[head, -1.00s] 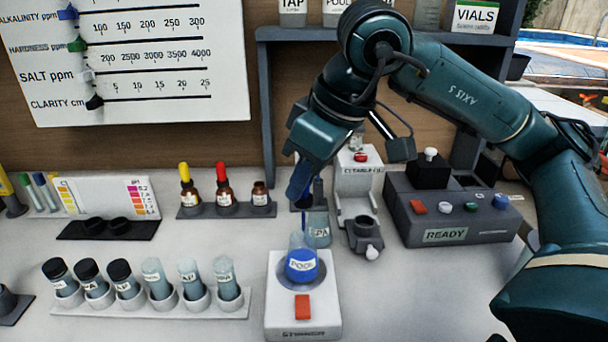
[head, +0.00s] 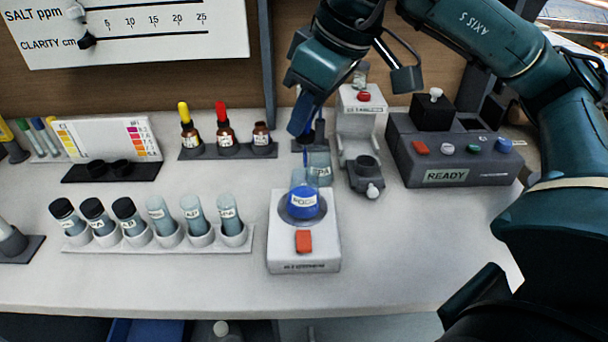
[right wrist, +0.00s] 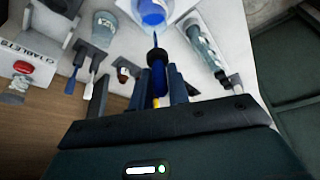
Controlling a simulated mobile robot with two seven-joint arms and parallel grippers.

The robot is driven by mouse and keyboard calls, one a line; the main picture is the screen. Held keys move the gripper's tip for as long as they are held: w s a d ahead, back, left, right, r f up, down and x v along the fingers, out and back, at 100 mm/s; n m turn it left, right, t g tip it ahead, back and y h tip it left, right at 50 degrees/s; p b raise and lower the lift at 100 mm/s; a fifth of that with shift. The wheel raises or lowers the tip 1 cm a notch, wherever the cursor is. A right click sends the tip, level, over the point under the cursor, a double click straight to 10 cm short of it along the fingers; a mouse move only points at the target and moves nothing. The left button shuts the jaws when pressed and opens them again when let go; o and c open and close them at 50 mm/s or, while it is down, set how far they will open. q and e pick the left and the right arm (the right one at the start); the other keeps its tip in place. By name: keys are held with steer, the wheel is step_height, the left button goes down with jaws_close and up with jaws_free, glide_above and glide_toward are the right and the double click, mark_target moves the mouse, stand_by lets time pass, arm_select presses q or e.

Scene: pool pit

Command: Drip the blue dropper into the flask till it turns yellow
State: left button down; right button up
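The flask (head: 304,205), labelled POOL, stands upright on a white stirrer (head: 303,258) in the head view and holds blue liquid. Its blue liquid also shows at the top of the right wrist view (right wrist: 152,12). My right gripper (head: 303,128) is above the flask, fingers pointing down. In the right wrist view, its fingers (right wrist: 157,88) are shut around the blue dropper (right wrist: 157,62), whose thin tip points toward the flask. In the head view the dropper is mostly hidden by the fingers. No falling drop can be made out. My left gripper is not in view.
A beaker (head: 320,170) stands just behind the flask. A tablet dispenser (head: 362,130) and a READY box (head: 450,150) are to the right. Reagent bottles (head: 226,137) are behind left, and a vial rack (head: 160,246) is left. The front counter is clear.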

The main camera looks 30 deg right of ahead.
steer(key=shift+o, duration=0.2)
stand_by(0.6)
steer(key=shift+c, duration=1.2)
steer(key=shift+o, duration=1.2)
steer(key=shift+c, duration=0.2)
steer(key=shift+r+p, duration=1.75)
steer(key=shift+r, duration=0.75)
